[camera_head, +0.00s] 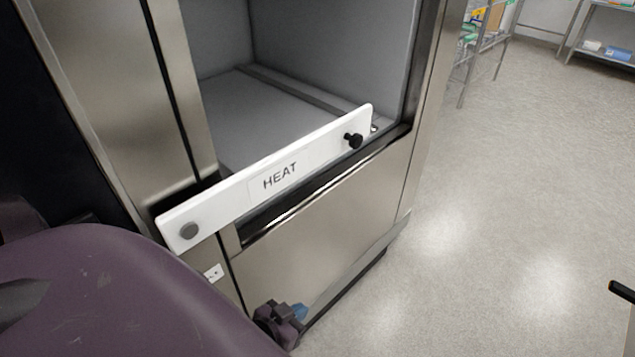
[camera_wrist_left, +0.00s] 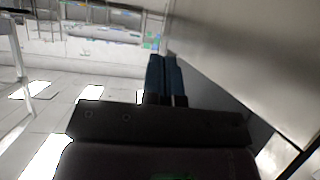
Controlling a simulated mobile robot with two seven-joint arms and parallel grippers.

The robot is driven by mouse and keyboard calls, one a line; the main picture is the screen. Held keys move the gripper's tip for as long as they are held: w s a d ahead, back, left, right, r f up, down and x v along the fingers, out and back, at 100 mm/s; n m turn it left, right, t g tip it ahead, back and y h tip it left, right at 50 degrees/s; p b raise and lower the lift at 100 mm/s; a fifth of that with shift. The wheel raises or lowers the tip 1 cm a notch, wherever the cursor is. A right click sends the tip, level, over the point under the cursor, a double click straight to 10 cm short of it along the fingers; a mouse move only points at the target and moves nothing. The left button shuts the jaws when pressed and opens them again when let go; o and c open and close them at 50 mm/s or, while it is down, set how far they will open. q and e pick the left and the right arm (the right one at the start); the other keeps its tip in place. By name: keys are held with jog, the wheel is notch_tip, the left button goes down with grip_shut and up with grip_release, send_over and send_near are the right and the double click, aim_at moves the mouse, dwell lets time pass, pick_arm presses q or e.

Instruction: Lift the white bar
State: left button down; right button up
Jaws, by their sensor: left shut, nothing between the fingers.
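The white bar (camera_head: 235,200) is a long flat strip labelled HEAT. It lies across the lower front of the washer's opening, with a grey round disc (camera_head: 189,231) at its left end and a black knob (camera_head: 353,140) near its right end. My left gripper (camera_head: 299,313) is low in front of the washer's lower panel, below the bar and apart from it. Its blue fingers show in the left wrist view (camera_wrist_left: 167,80), shut together with nothing between them. The bar cannot be made out in the left wrist view. My right gripper is not in view.
The washer's steel lower panel (camera_head: 325,228) stands close behind my left gripper. The grey chamber (camera_head: 265,110) above the bar is open and looks empty. Wire shelving (camera_head: 484,45) stands at the back.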

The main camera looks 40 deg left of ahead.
pick_arm(q)
jog(key=w+a+r+m+g+y+b, duration=0.2)
jog(key=w+r+m+g+y+b, duration=0.1)
jog(key=w+m+y, duration=0.6)
jog(key=w+a+r+m+g+y+b, duration=0.2)
jog(key=w+m+g+y+b, duration=0.4)
jog(key=y, duration=1.2)
jog(key=w+r+m+g, duration=0.1)
jog(key=w+m, duration=0.2)
jog(key=w, duration=0.1)
jog(key=shift+w+a+m+g, duration=0.25)
jog(key=shift+a+m+g, duration=0.05)
jog(key=shift+a+m, duration=0.1)
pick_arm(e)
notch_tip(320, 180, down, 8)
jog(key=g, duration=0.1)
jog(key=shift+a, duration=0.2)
pick_arm(q)
jog(key=shift+r, duration=0.15)
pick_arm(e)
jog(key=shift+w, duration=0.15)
